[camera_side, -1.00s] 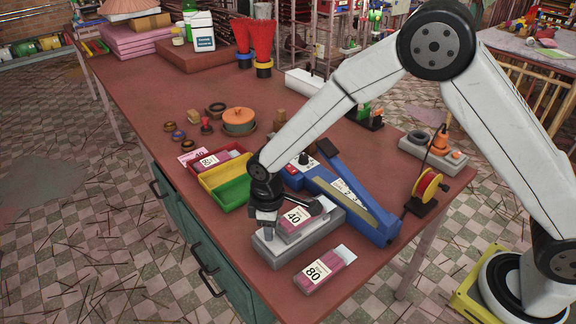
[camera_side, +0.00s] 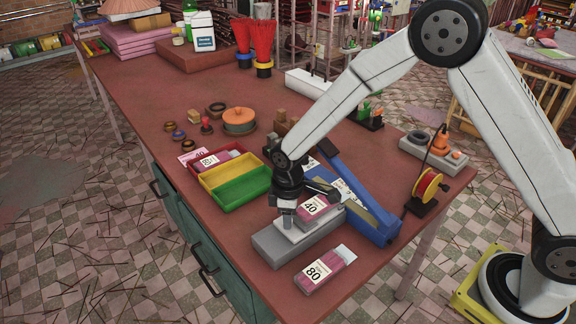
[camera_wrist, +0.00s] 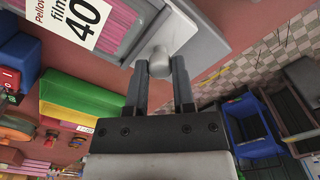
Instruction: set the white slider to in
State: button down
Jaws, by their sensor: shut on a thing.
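The white slider (camera_side: 297,232) sits on a grey block (camera_side: 268,246) near the table's front edge and carries a pack labelled 40 (camera_side: 314,207). Its rounded pale knob (camera_wrist: 159,62) shows in the wrist view between my fingertips. My gripper (camera_side: 287,218) is shut on this knob at the slider's near left end. It also shows in the wrist view (camera_wrist: 159,72), with a finger on each side of the knob. The slider's far end is partly hidden by the pack and my gripper.
A blue machine (camera_side: 379,228) stands close behind and right of the block. A pack labelled 80 (camera_side: 325,270) lies in front. Red, yellow and green trays (camera_side: 243,190) stand left. The table's front edge is close.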

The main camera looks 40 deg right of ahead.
jog(key=shift+d, duration=0.25)
jog(key=c, duration=0.7)
grip_release()
jog(key=shift+c, duration=0.2)
jog(key=shift+r, duration=3.95)
jog(key=s+d+r+m+t, duration=0.1)
jog(key=s+d+m+t, duration=0.1)
jog(key=s+d+m, duration=0.7)
jog(key=s+d, duration=0.3)
jog(key=s, duration=0.3)
jog(key=shift+d+r+t, duration=0.15)
jog(key=shift+r+t, duration=0.15)
jog(key=shift+r, duration=0.05)
